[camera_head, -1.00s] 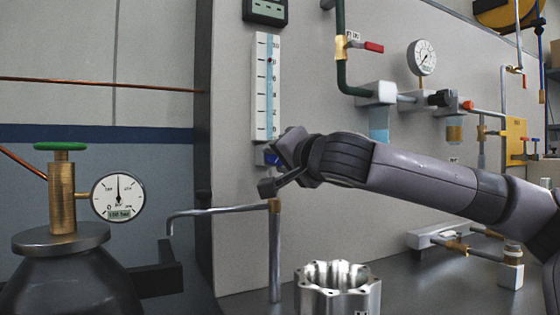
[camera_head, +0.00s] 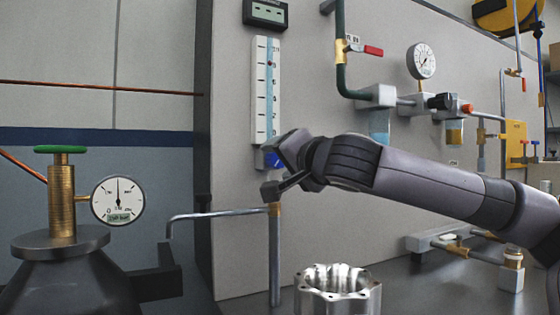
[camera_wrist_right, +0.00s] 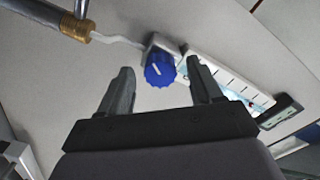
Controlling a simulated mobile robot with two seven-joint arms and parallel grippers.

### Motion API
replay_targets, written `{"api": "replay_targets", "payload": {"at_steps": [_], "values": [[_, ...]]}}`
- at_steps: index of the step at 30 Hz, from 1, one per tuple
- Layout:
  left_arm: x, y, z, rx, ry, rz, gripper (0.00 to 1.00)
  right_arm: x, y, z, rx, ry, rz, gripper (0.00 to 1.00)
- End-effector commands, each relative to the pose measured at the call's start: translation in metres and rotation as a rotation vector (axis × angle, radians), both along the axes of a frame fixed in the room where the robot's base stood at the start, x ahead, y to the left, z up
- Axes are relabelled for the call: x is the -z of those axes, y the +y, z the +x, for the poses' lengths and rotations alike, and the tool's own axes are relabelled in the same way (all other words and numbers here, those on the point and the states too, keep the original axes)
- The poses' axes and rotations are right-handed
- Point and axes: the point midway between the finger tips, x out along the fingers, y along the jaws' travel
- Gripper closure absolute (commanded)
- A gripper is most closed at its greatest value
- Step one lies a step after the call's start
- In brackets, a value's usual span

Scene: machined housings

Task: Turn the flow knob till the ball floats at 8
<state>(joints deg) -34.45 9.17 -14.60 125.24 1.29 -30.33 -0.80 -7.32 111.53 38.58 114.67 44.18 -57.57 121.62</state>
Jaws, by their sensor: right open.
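The flow meter (camera_head: 266,90) is a tall white scale with a light blue tube on the grey panel. My left gripper is not in view.
A bent grey pipe (camera_head: 275,250) stands just below the right gripper. A machined housing (camera_head: 338,292) sits on the bench. A gas cylinder with a green handwheel (camera_head: 60,149) and gauge (camera_head: 118,201) stands at left. Pipes and a gauge (camera_head: 422,61) are on the panel at right.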

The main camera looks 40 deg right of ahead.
Motion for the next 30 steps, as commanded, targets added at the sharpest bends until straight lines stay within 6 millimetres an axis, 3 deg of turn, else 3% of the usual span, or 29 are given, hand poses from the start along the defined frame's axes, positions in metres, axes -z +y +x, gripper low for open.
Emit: {"api": "replay_targets", "payload": {"at_steps": [12, 30], "values": [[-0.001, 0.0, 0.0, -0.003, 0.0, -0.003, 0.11, -0.001, 0.016, -0.051, -0.001, -0.003, 0.001, 0.35], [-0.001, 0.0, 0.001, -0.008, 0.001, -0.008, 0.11, 0.0, 0.018, -0.057, 0.001, -0.001, 0.0, 0.35]]}}
